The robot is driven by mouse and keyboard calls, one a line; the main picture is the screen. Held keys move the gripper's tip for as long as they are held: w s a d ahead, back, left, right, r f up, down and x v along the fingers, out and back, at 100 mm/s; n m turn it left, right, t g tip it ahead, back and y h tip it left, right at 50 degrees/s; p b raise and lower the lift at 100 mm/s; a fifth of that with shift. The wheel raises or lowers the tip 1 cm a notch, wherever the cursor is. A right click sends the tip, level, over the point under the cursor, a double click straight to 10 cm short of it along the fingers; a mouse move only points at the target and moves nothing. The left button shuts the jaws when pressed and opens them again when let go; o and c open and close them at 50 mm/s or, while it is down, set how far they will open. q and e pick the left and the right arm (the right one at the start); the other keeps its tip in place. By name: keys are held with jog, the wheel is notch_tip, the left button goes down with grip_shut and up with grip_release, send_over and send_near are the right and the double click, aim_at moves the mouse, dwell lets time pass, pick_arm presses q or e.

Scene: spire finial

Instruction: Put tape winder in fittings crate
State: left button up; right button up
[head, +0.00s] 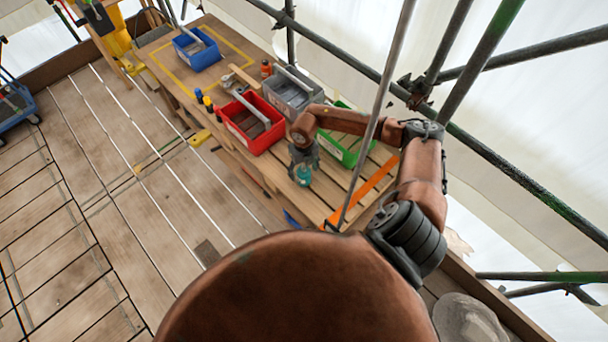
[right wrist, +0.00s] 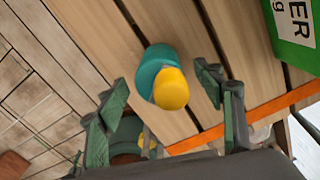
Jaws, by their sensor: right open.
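A teal object with a yellow end (right wrist: 165,77), which I take for the tape winder, lies on the slatted bench between the spread fingertips of my open right gripper (right wrist: 161,86). The fingers look apart from it. In the head view a small teal object (head: 304,177) shows just below my right gripper (head: 303,162). Another teal and yellow shape (right wrist: 126,132) is partly hidden low in the wrist view. Red (head: 240,137), grey (head: 272,97), green (head: 354,158) and blue (head: 205,60) crates stand on the bench; I cannot tell which is the fittings crate. My left gripper is out of view.
The green crate's labelled wall (right wrist: 292,25) is close at the upper right of the wrist view. An orange strip (head: 362,190) crosses the bench's near end. Small bottles (head: 204,100) stand left of the red crate. Scaffold poles (head: 376,110) rise beside my right arm.

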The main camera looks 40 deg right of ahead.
jog(key=c, duration=1.5)
jog(key=shift+r, duration=0.1)
jog(key=shift+d+r+b, duration=0.1)
jog(key=shift+r+b, duration=0.35)
jog(key=shift+r, duration=0.05)
jog(key=s+a+r+b, duration=0.1)
jog(key=s+a+r, duration=0.2)
jog(key=r, duration=0.1)
jog(key=s+a+r+b, duration=0.2)
jog(key=s+a+r, duration=0.1)
jog(key=s+r, duration=0.1)
jog(key=s+a+r+b, duration=0.2)
jog(key=s+a+r, duration=0.1)
jog(key=r, duration=0.1)
jog(key=shift+s+a, duration=0.1)
jog(key=shift+s, duration=0.3)
